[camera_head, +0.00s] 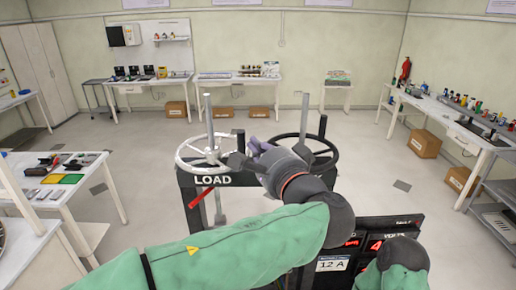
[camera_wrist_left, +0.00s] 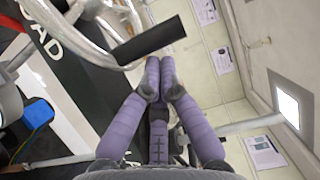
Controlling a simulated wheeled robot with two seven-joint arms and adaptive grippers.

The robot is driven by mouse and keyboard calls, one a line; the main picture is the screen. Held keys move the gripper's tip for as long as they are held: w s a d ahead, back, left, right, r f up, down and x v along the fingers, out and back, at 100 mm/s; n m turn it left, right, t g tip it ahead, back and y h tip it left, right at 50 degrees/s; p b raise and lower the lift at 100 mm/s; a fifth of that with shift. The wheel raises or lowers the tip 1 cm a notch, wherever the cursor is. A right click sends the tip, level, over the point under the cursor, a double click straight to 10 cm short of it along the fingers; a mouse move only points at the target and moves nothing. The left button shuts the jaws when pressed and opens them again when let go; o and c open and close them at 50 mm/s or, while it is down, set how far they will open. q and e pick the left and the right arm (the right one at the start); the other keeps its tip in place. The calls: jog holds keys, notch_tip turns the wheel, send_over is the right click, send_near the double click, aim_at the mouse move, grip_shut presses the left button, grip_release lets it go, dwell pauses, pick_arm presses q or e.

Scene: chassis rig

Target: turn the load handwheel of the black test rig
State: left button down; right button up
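The black test rig stands in the middle of the head view, with the word LOAD on its front panel (camera_head: 225,180). The load handwheel (camera_head: 181,150) is a pale metal ring above that word. Its rim and spokes also show at the upper left of the left wrist view (camera_wrist_left: 95,30). A dark handle (camera_wrist_left: 150,40) stands out by the rim. My left gripper (camera_head: 254,146) is right of this wheel, in front of a black handwheel (camera_head: 334,153). In the wrist view its purple fingers (camera_wrist_left: 160,62) meet at the tips, close to the dark handle; contact is unclear. My right gripper is out of view.
Upright grey posts (camera_head: 209,115) rise by both wheels. A red bar (camera_head: 201,198) sticks out below the LOAD panel. Benches line the walls, and a table (camera_head: 85,180) stands left. The floor behind the rig is open.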

pick_arm(q)
jog(key=shift+s+a+h+b, duration=0.15)
jog(key=shift+s+h+b, duration=0.15)
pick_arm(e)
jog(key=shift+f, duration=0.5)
